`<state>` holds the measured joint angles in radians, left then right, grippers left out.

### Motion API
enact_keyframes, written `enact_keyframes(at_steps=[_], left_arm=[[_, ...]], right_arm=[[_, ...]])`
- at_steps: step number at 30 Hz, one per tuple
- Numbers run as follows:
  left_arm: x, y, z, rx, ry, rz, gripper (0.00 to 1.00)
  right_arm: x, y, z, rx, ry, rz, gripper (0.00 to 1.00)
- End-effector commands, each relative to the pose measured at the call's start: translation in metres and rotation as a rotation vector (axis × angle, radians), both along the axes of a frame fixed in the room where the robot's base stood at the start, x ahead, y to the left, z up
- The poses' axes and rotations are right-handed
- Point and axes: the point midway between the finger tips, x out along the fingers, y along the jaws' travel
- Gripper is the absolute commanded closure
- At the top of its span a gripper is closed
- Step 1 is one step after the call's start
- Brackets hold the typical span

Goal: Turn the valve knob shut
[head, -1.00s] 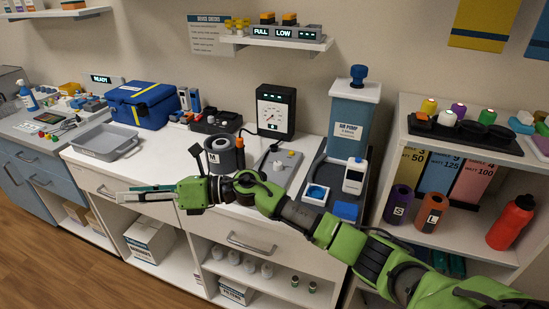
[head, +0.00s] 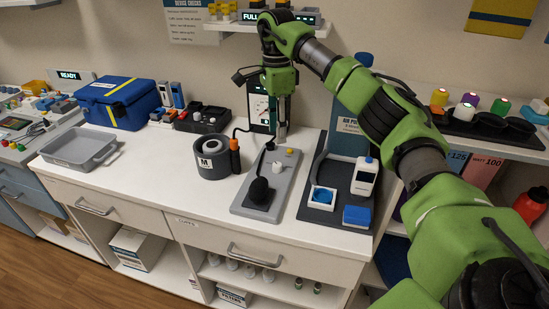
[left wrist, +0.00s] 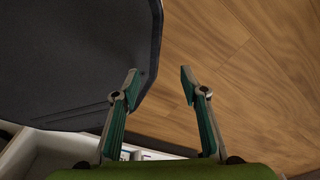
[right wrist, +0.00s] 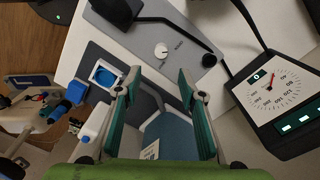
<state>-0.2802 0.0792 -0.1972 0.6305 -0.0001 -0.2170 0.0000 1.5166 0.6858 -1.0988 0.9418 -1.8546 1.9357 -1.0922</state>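A small white round knob (head: 278,168) sits on a grey board (head: 246,204) on the counter, and it also shows in the right wrist view (right wrist: 161,50) beside small lettering. A black bulb (head: 258,190) lies on the near part of the board, with a black tube. A dial gauge (head: 259,108) stands behind, partly hidden by my right gripper; its face is clear in the right wrist view (right wrist: 276,88). My right gripper (head: 282,135) points down above the board's far end, apart from the knob. It is open and empty (right wrist: 158,80). My left gripper (left wrist: 158,72) is open and empty above the wooden floor.
A dark pump tray (head: 316,215) with a white device (head: 365,177) stands right of the board. A dark round holder (head: 212,163) stands left of it. A grey tray (head: 60,163) and a blue case (head: 118,104) are further left. The counter front is clear.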

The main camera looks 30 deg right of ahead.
Motion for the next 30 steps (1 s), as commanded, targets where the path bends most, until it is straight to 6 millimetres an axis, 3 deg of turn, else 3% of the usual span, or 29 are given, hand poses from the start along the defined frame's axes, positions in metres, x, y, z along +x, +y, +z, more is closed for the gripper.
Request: enact_keyframes(at_steps=[1, 3, 6, 10, 15, 18, 28, 29, 30], left_arm=[[-0.019, 0.001, 0.000, 0.003, 0.027, 0.000, 0.60], [-0.038, 0.002, 0.000, 0.005, 0.054, 0.000, 0.60], [-0.053, 0.003, 0.001, 0.006, 0.075, -0.001, 0.60], [-0.046, 0.002, 0.005, 0.005, 0.065, -0.002, 0.60], [-0.015, 0.000, 0.010, 0.001, 0.021, -0.003, 0.60], [-0.008, -0.001, 0.011, -0.001, 0.009, -0.003, 0.60], [-0.024, 0.000, 0.010, 0.001, 0.033, -0.004, 0.60], [-0.025, 0.001, 0.010, 0.002, 0.035, -0.004, 0.60], [-0.027, 0.001, 0.009, 0.002, 0.037, -0.004, 0.60]], right_arm=[[-0.002, 0.000, -0.013, 0.000, 0.006, 0.000, 0.63], [-0.002, 0.000, -0.029, 0.000, 0.006, 0.002, 0.63], [-0.003, 0.001, -0.050, 0.001, 0.005, 0.002, 0.63], [-0.004, 0.002, -0.075, 0.002, 0.003, 0.000, 0.63], [-0.004, 0.002, -0.098, 0.003, 0.001, 0.001, 0.63], [-0.004, 0.003, -0.106, 0.003, 0.000, 0.001, 0.63], [-0.004, 0.003, -0.110, 0.003, -0.001, 0.002, 0.63], [-0.004, 0.003, -0.110, 0.003, -0.001, 0.002, 0.66], [-0.004, 0.003, -0.110, 0.003, -0.001, 0.002, 0.76]])
